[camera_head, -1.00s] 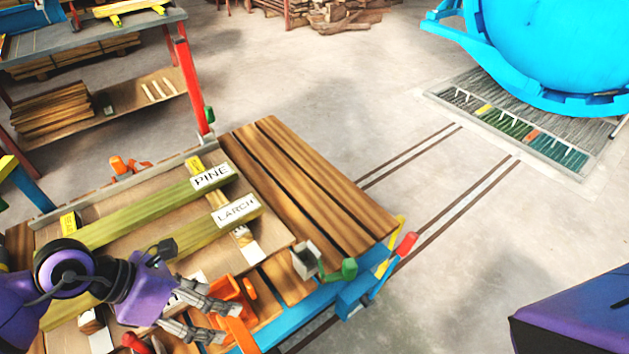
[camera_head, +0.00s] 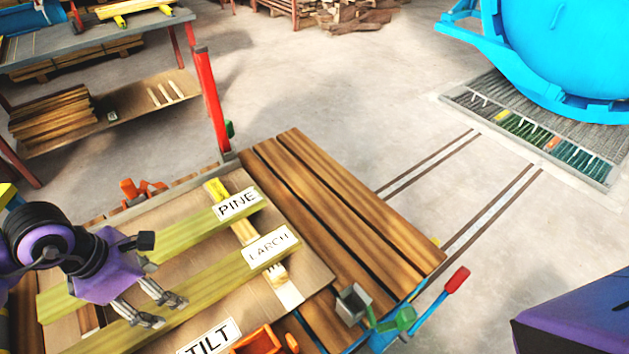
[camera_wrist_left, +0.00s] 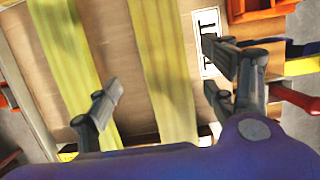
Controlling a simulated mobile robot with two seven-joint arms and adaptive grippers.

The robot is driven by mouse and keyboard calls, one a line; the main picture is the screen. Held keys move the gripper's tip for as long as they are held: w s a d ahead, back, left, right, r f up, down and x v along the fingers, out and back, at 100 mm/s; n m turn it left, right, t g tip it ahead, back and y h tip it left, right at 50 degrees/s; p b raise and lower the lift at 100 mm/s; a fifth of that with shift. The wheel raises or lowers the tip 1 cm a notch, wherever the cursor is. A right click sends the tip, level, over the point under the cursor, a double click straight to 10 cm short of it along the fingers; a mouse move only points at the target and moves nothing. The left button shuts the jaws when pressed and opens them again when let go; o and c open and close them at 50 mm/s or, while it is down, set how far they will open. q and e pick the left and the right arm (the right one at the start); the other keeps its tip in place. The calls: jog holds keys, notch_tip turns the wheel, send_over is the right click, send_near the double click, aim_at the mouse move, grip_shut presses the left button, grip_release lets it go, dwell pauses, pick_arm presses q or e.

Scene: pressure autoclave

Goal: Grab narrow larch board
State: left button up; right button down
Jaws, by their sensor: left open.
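The narrow larch board (camera_head: 222,278) is a yellow-green strip with a white LARCH label at its far right end. It lies flat on the wooden panel, alongside the similar pine board (camera_head: 190,232) with the PINE label. My left gripper (camera_head: 166,311) is open and empty, over the lower left part of the larch board in the head view. In the left wrist view the larch board (camera_wrist_left: 165,60) runs between the spread fingers of the left gripper (camera_wrist_left: 162,88), and the pine board (camera_wrist_left: 68,45) lies to the left. Contact cannot be told. My right gripper is not in view.
A white TILT label (camera_head: 209,338) and an orange holder (camera_head: 262,341) sit beside the larch board. Brown planks (camera_head: 335,215) lie right of the panel. A red post (camera_head: 210,100) stands at the cart's back corner. Open floor with rails lies to the right.

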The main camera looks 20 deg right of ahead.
pick_arm(q)
jog(key=x, duration=0.6)
jog(key=shift+s+d+f, duration=0.1)
jog(key=shift+s+d, duration=0.05)
jog(key=shift+d, duration=0.2)
jog(key=shift+c, duration=0.4)
jog(key=c, duration=1.7)
jog(key=shift+c, duration=0.4)
